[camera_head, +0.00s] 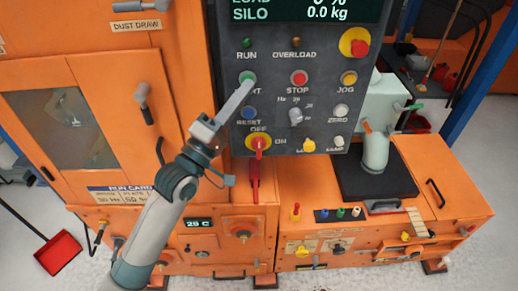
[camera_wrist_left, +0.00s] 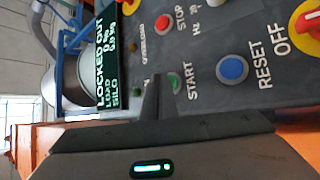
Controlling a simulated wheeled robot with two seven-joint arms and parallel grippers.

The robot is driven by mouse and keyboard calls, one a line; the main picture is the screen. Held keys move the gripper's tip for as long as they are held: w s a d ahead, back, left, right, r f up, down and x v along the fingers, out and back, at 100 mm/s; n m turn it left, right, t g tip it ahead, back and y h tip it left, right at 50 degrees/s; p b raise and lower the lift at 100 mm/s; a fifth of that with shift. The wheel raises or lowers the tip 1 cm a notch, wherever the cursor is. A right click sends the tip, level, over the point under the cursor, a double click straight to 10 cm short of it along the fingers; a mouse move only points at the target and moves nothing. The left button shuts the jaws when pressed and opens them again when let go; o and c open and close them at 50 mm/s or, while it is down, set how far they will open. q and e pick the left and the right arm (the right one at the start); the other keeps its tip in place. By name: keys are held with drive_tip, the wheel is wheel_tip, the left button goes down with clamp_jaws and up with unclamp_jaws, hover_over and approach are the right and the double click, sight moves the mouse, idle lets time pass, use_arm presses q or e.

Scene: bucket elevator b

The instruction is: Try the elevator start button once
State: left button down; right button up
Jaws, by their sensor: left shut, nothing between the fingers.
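The green START button (camera_head: 247,77) is on the dark control panel (camera_head: 275,112), left of the red STOP button (camera_head: 299,77). My left gripper (camera_head: 246,88) is shut and empty, with its fingertips at the START button's lower edge in the head view, covering part of the START label. In the left wrist view the finger tips (camera_wrist_left: 156,80) overlap the left side of the START button (camera_wrist_left: 173,84). I cannot tell whether they touch it. The display (camera_wrist_left: 107,60) reads LOCKED OUT, with silo 0.0 kg. The RUN lamp (camera_head: 247,43) looks dark green. My right gripper is not in view.
A blue RESET button (camera_head: 249,113) is just below START. A yellow-and-red OFF/ON switch (camera_head: 259,143) is lower, and a red mushroom button (camera_head: 354,42) is at upper right. The orange machine (camera_head: 45,70) spreads around the panel.

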use_arm(q)
drive_tip(key=shift+w, duration=0.2)
idle(0.5)
drive_tip(key=shift+w, duration=0.2)
drive_tip(key=shift+s+p, duration=0.2)
drive_tip(key=shift+p, duration=0.1)
drive_tip(key=shift+s, duration=0.2)
idle(0.5)
drive_tip(key=s+p, duration=0.2)
drive_tip(key=s, duration=0.4)
drive_tip(key=shift+p, duration=0.4)
idle(0.7)
